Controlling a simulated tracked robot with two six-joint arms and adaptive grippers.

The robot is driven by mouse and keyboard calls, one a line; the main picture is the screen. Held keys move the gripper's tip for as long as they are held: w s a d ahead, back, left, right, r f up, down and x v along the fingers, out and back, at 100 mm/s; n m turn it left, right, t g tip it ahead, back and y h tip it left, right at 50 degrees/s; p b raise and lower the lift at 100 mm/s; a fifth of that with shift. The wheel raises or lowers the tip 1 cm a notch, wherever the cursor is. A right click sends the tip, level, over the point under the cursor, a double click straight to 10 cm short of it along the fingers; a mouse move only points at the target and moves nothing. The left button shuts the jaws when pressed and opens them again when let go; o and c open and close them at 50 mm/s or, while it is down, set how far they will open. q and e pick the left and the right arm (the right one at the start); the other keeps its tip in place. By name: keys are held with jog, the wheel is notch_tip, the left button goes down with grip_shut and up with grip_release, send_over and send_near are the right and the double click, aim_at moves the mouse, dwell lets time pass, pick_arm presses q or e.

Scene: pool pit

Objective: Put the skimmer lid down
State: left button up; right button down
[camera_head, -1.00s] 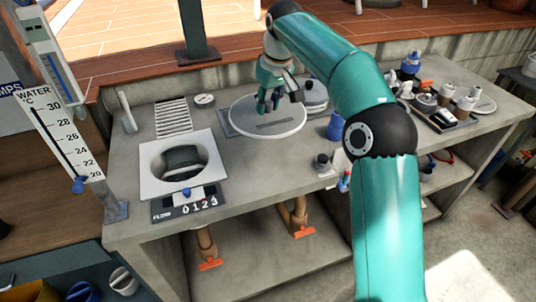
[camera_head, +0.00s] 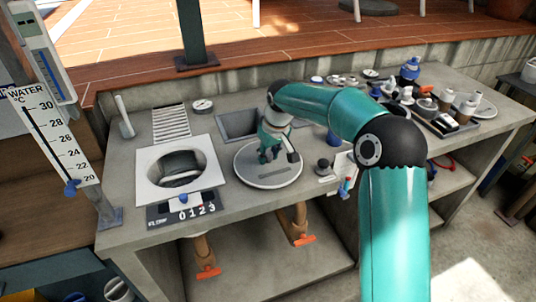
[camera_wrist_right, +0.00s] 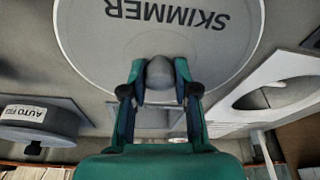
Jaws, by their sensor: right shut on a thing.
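The skimmer lid (camera_head: 287,176) is a round, pale grey disc at the front middle of the counter. My right gripper (camera_head: 268,158) is above it, shut on its central knob. In the right wrist view the lid (camera_wrist_right: 90,35) shows the word SKIMMER, and the fingers (camera_wrist_right: 160,85) close on the round grey knob (camera_wrist_right: 160,71). The lid looks level and close to the counter top; I cannot tell whether it touches. A rectangular recess (camera_head: 238,124) lies behind the lid, uncovered. My left gripper is not in view.
A white square frame with a round opening (camera_head: 147,184) is left of the lid, with a number counter (camera_head: 185,212) before it. A small dark knob (camera_head: 323,166) stands close right. Bottles and cups (camera_head: 445,100) crowd the counter's right end.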

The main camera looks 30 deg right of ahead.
aim_at(275, 168)
jog(key=c, duration=0.9)
grip_release()
jog(key=v, duration=1.2)
jog(key=shift+r, duration=0.1)
